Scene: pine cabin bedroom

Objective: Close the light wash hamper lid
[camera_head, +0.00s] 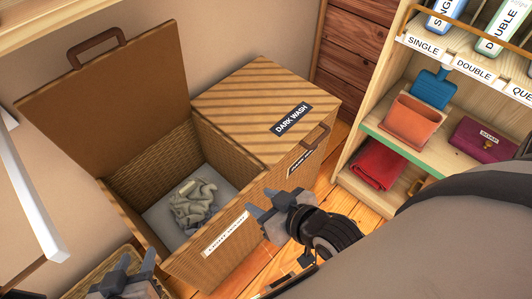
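The light wash hamper (205,262) is a wicker box with a white front label, too small to read clearly. Its brown lid (105,95) stands open, tilted up at the back left, with a dark handle (95,42) on its top edge. Pale crumpled cloth (195,203) lies inside on the light bottom. My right gripper (253,203) is beside the hamper's front right corner, fingers apart and apparently empty. My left gripper (134,264) is at the bottom left, in front of the hamper, fingers apart. Both are well away from the lid.
The closed dark wash hamper (255,105) adjoins on the right. A wooden shelf unit (440,170) at right holds a terracotta bin (410,120), a red cloth (377,163) and a purple pouch (482,138). Another wicker basket (75,290) is at bottom left. A white bar (35,195) stands at left.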

